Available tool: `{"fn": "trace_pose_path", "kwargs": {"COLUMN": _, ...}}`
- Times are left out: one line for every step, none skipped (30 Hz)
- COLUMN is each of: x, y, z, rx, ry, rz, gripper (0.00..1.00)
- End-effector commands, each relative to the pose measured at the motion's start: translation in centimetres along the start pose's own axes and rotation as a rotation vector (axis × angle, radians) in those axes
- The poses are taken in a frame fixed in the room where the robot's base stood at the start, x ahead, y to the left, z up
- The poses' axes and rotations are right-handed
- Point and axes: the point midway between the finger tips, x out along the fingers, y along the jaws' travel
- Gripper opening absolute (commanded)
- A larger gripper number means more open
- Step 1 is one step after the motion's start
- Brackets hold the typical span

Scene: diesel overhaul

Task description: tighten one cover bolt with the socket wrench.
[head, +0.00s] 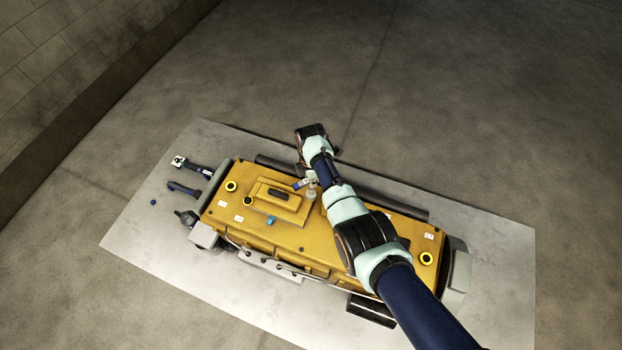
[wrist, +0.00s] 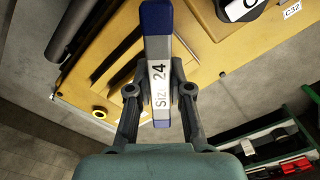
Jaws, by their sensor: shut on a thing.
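My gripper (wrist: 160,85) is shut on a bar-shaped tool (wrist: 158,50) with blue ends and a white label reading "SIZE 24", likely the socket wrench handle. In the head view, my gripper (head: 309,180) is above the middle of the yellow engine cover (head: 225,212), and a small blue-and-white part of the tool (head: 300,184) shows beside it. The tool's working end is hidden, so I cannot tell whether it touches a bolt. A small blue piece (head: 271,220) sits on the cover. The cover bolts are too small to tell apart.
A raised yellow box (head: 270,204) and yellow rings (head: 426,258) stand up from the cover. Dark tools (head: 184,189) lie on the grey plate (head: 140,230) at left. Open floor surrounds the plate.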

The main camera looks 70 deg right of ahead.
Motion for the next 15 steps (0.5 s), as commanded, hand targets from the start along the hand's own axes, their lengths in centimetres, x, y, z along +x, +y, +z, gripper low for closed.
{"fn": "trace_pose_path", "kwargs": {"x": -0.03, "y": 0.05, "z": 0.02, "rx": 0.094, "ry": 0.0, "rz": 0.001, "gripper": 0.0}}
{"fn": "trace_pose_path", "kwargs": {"x": -0.02, "y": 0.05, "z": 0.02, "rx": 0.16, "ry": 0.0, "rz": 0.001, "gripper": 0.0}}
{"fn": "trace_pose_path", "kwargs": {"x": -0.02, "y": 0.06, "z": 0.02, "rx": 0.249, "ry": 0.001, "rz": 0.001, "gripper": 0.0}}
{"fn": "trace_pose_path", "kwargs": {"x": -0.01, "y": 0.06, "z": 0.02, "rx": 0.315, "ry": 0.001, "rz": 0.001, "gripper": 0.0}}
{"fn": "trace_pose_path", "kwargs": {"x": 0.0, "y": 0.06, "z": 0.02, "rx": 0.381, "ry": 0.001, "rz": 0.001, "gripper": 0.0}}
{"fn": "trace_pose_path", "kwargs": {"x": 0.0, "y": 0.07, "z": 0.02, "rx": 0.469, "ry": 0.001, "rz": 0.001, "gripper": 0.0}}
{"fn": "trace_pose_path", "kwargs": {"x": 0.01, "y": 0.07, "z": 0.03, "rx": 0.535, "ry": 0.002, "rz": 0.001, "gripper": 0.0}}
{"fn": "trace_pose_path", "kwargs": {"x": 0.02, "y": 0.07, "z": 0.03, "rx": 0.601, "ry": 0.002, "rz": 0.001, "gripper": 0.0}}
{"fn": "trace_pose_path", "kwargs": {"x": 0.02, "y": 0.08, "z": 0.03, "rx": 0.69, "ry": 0.002, "rz": 0.001, "gripper": 0.0}}
{"fn": "trace_pose_path", "kwargs": {"x": 0.03, "y": 0.08, "z": 0.03, "rx": 0.756, "ry": 0.002, "rz": 0.0, "gripper": 0.0}}
{"fn": "trace_pose_path", "kwargs": {"x": 0.04, "y": 0.08, "z": 0.03, "rx": 0.822, "ry": 0.002, "rz": 0.0, "gripper": 0.0}}
{"fn": "trace_pose_path", "kwargs": {"x": 0.05, "y": 0.09, "z": 0.03, "rx": 0.91, "ry": 0.003, "rz": 0.0, "gripper": 0.0}}
{"fn": "trace_pose_path", "kwargs": {"x": 0.05, "y": 0.09, "z": 0.03, "rx": 0.976, "ry": 0.003, "rz": 0.0, "gripper": 0.0}}
{"fn": "trace_pose_path", "kwargs": {"x": 0.06, "y": 0.09, "z": 0.04, "rx": 1.042, "ry": 0.003, "rz": 0.0, "gripper": 0.0}}
{"fn": "trace_pose_path", "kwargs": {"x": 0.07, "y": 0.1, "z": 0.04, "rx": 1.131, "ry": 0.003, "rz": 0.0, "gripper": 0.0}}
